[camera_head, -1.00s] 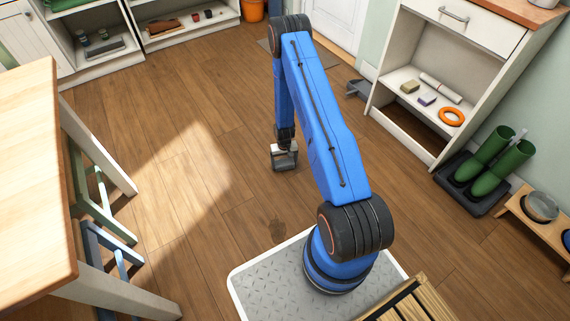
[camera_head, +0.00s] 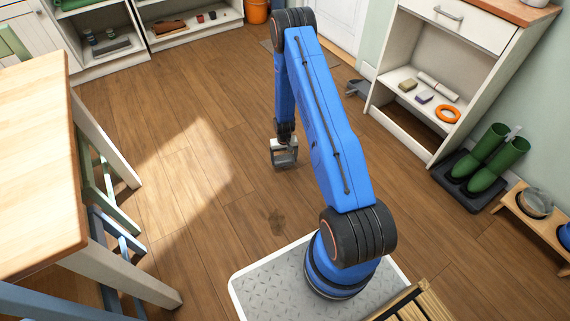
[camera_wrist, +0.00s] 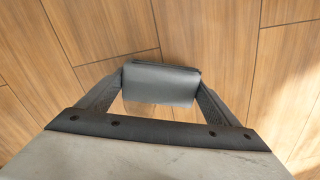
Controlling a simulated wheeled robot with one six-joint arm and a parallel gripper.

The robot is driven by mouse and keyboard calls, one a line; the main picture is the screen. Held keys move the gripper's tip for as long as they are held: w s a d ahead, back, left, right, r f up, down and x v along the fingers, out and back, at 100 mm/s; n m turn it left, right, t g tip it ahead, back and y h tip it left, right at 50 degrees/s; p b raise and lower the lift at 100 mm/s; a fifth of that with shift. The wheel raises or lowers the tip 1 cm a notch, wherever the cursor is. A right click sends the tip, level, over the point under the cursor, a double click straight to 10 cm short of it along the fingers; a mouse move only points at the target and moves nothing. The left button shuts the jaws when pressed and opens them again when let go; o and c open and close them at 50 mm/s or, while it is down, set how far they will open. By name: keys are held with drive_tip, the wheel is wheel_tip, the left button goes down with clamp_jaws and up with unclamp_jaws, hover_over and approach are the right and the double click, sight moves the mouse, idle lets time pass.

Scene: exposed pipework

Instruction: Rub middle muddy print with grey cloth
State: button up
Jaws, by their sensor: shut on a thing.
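The grey cloth (camera_wrist: 160,85) is a folded grey pad held between the two fingertips in the wrist view. My gripper (camera_head: 284,160) is shut on it and points down, over bare floorboards. In the wrist view my gripper (camera_wrist: 161,88) has a finger at each end of the cloth, with no muddy print showing under it. No other print can be made out; my arm hides part of the floor.
A wooden table (camera_head: 40,170) with stools under it stands at the left. An open shelf unit (camera_head: 430,110) stands at the right, with green boots (camera_head: 490,160) on a tray beside it. A low bench with bowls (camera_head: 535,215) is at the right edge. The middle floor is mostly clear.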

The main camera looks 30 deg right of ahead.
drive_tip(key=shift+r, duration=1.35)
